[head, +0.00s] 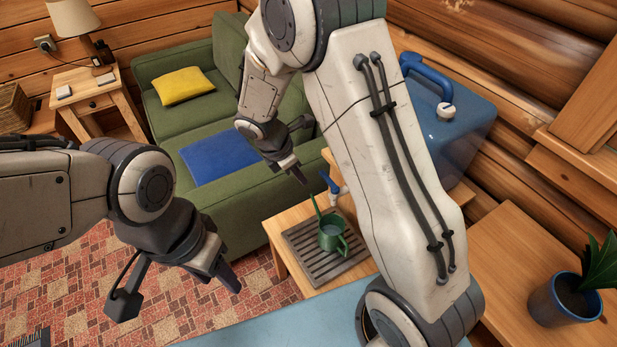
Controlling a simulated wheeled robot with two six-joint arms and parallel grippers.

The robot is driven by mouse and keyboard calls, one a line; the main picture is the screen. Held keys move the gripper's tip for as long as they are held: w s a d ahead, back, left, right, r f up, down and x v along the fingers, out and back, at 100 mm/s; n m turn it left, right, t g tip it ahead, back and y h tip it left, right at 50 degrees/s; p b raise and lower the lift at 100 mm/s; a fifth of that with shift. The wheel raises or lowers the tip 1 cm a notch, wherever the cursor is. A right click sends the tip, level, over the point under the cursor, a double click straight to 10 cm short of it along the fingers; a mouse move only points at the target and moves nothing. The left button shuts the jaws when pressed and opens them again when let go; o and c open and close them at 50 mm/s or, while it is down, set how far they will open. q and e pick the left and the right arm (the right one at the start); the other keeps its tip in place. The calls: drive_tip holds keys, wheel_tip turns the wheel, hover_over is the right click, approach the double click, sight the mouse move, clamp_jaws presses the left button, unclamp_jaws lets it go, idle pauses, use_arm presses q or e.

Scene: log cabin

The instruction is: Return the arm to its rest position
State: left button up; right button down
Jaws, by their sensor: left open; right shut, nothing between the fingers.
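My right arm rises from the lower right, bends at the top of the head view and comes down again. Its gripper (302,178) is shut and empty, pointing down to the right, in front of the green sofa and above and left of a green can (331,238). The can stands upright on a grey slatted tray (300,240), apart from the gripper. My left arm comes in from the left. Its gripper (180,288) is open and empty, fingers spread wide, over the patterned carpet.
A blue-handled tap (331,184) is behind the can. A blue water container (462,125) stands behind my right arm. A potted plant (562,300) sits on the wooden surface at right. The green sofa (255,205) holds yellow (184,86) and blue (226,155) cushions. A blue surface (290,328) lies in front.

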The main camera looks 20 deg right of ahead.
drive_tip(key=v, duration=0.6)
drive_tip(key=shift+a+r, duration=0.15)
drive_tip(key=shift+a, duration=0.1)
drive_tip(key=s+a+r+m+y+p, duration=0.1)
drive_tip(key=s+a+r+m, duration=0.2)
drive_tip(key=s, duration=0.5)
drive_tip(key=s+a+r+m+y+p, duration=0.1)
drive_tip(key=s+a+r+m+y, duration=0.1)
drive_tip(key=s+m, duration=0.3)
drive_tip(key=s+a+r+m+y+p, duration=0.1)
drive_tip(key=s+a+r+m+y, duration=0.1)
drive_tip(key=s, duration=0.9)
wheel_tip(320, 180, up, 3)
drive_tip(key=a+m, duration=0.1)
drive_tip(key=m, duration=0.1)
drive_tip(key=shift+s+a+m+g, duration=0.3)
drive_tip(key=shift+a, duration=0.1)
